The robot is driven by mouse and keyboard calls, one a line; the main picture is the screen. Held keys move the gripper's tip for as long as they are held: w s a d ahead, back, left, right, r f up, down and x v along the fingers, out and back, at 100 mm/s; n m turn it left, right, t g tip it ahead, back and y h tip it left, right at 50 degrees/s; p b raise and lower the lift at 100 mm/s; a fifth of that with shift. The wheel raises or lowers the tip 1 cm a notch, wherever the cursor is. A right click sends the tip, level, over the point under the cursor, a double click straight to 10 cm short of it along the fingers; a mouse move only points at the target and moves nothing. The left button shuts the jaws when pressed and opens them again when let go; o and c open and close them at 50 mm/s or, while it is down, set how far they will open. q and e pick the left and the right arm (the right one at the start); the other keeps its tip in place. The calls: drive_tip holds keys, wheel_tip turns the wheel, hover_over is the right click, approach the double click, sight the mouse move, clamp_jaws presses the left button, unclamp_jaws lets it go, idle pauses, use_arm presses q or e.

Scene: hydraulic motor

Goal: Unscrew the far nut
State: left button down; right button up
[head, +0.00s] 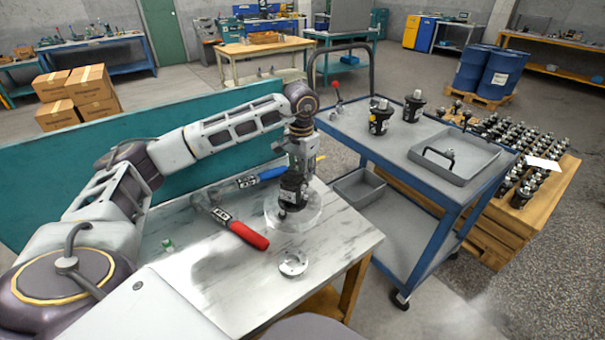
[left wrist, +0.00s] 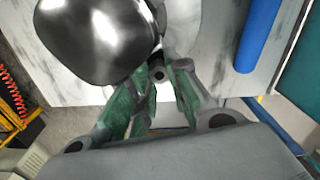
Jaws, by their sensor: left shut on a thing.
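The black hydraulic motor (head: 292,193) stands upright on a clear round base (head: 312,218) on the marble-topped table. Its shiny dark rounded top (left wrist: 95,40) fills the upper left of the left wrist view. My left gripper (head: 299,172) reaches down over the motor from above. In the left wrist view its green-padded fingers (left wrist: 160,88) close beside the shiny top, on a small dark round part (left wrist: 156,71) that looks like the far nut. The fingers hide most of this part. My right gripper is not in view.
A red-handled tool (head: 248,234), a blue-handled tool (head: 262,175) and a loose metal ring (head: 293,262) lie on the table (head: 215,285). A blue cart (head: 395,150) with motors and a grey tray (head: 455,167) stands close on the right. A teal panel (head: 60,160) borders the back.

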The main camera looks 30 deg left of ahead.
use_arm(q)
drive_tip(key=shift+s+a+f+n, duration=0.1)
drive_tip(key=shift+s+n, duration=0.05)
drive_tip(key=shift+n, duration=0.7)
drive_tip(key=shift+s+f+n, duration=0.1)
drive_tip(key=shift+n, duration=0.75)
drive_tip(key=c, duration=1.7)
unclamp_jaws()
drive_tip(key=shift+o, duration=0.7)
drive_tip(key=shift+s+a+r, duration=0.1)
drive_tip(key=shift+r, duration=0.1)
drive_tip(key=shift+w+d+r+p, duration=0.1)
drive_tip(key=shift+w+d+p, duration=0.2)
drive_tip(key=shift+w, duration=0.1)
drive_tip(key=shift+m, duration=0.3)
drive_tip(key=shift+m+b, duration=0.45)
drive_tip(key=shift+m, duration=1.75)
drive_tip(key=shift+s+a+f, duration=0.15)
drive_tip(key=shift+s+f, duration=0.05)
drive_tip(key=shift+f, duration=0.05)
